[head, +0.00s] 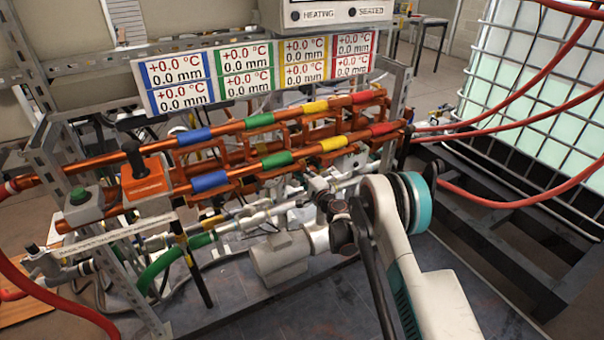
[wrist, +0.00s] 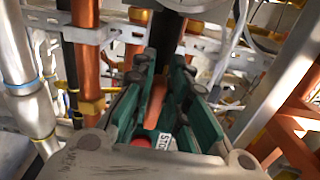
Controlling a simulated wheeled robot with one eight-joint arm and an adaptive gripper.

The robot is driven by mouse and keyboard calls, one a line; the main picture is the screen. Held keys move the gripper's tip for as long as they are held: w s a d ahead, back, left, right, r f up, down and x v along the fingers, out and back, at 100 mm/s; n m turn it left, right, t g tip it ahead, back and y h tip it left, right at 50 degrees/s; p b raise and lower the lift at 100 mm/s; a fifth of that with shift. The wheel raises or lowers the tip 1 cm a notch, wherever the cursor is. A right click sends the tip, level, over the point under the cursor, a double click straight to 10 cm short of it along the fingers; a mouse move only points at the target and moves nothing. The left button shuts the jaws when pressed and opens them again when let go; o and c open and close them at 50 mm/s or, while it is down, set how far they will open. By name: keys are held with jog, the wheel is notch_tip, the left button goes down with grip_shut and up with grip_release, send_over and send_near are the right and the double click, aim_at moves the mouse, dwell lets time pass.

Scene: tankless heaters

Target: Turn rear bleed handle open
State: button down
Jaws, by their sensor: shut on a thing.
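In the wrist view my gripper (wrist: 163,62) has its two green fingers with dark pads drawn close together. A dark, narrow part (wrist: 168,38) shows at the fingertips and runs up out of the frame; it appears to be the rear bleed handle, but its shape is mostly hidden. An orange strip and a white label with partly hidden letters show between the fingers. In the head view my white and teal arm reaches in beside the pipe rack, and the fingers and the handle cannot be made out there.
Copper pipes (head: 318,110) with coloured bands cross the rack, below temperature panels (head: 262,68). A white cylindrical pump or motor (head: 278,262) sits low. An orange box with a black lever (head: 144,180) stands at left. A caged tank (head: 545,90) and red hoses (head: 500,125) are at right.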

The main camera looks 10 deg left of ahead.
jog(key=shift+s+f, duration=0.1)
jog(key=c, duration=1.6)
grip_release()
jog(key=v, duration=1.2)
